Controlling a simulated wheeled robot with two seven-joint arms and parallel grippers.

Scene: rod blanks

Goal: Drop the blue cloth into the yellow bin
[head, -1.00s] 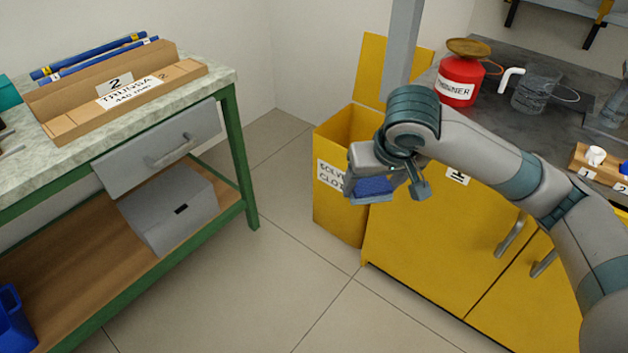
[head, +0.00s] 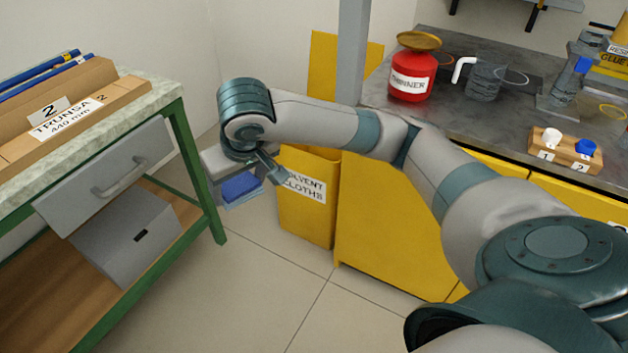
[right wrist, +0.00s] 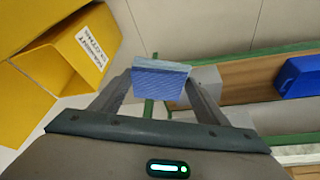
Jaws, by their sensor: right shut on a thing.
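The blue cloth (head: 241,188) is a small folded pad, and my right gripper (head: 246,178) is shut on it. In the right wrist view the cloth (right wrist: 160,80) sits between the two fingers of the gripper (right wrist: 158,88). The yellow bin (head: 300,215), labelled for solvent cloths, stands on the floor against the yellow cabinet, with its lid (head: 325,62) raised. In the head view the cloth is in front of and left of the bin. My forearm hides part of the bin's opening. In the right wrist view the bin (right wrist: 85,38) is at upper left, apart from the cloth. My left gripper is not in view.
A green-framed workbench (head: 190,165) with a drawer (head: 110,178) and grey box (head: 125,240) is at left. The floor in front of the bin is clear.

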